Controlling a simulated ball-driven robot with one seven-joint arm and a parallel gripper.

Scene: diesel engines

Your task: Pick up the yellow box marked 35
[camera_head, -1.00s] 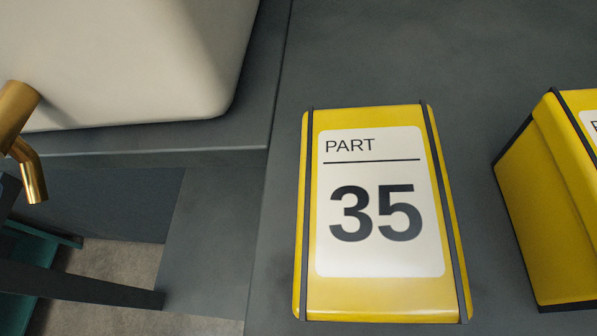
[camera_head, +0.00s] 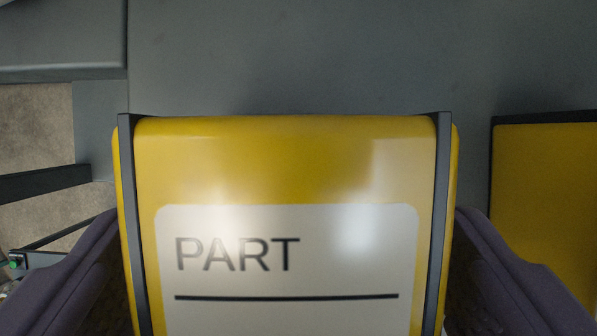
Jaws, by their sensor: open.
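The yellow box (camera_head: 285,160) fills the lower middle of the view, seen from close above. It has dark bands along both sides and a white label with the word PART above a black line; the number is cut off by the bottom edge. My gripper (camera_head: 284,290) is open, with one dark finger at the left side of the box and the other at the right side. The lower ends of the fingers are hidden, so I cannot tell whether they touch the box.
A second yellow box (camera_head: 546,200) stands to the right, with a narrow gap between. Both are on a dark grey worktop (camera_head: 310,60), clear behind the near box. Dark bars (camera_head: 45,183) and a brown floor (camera_head: 35,125) show at left.

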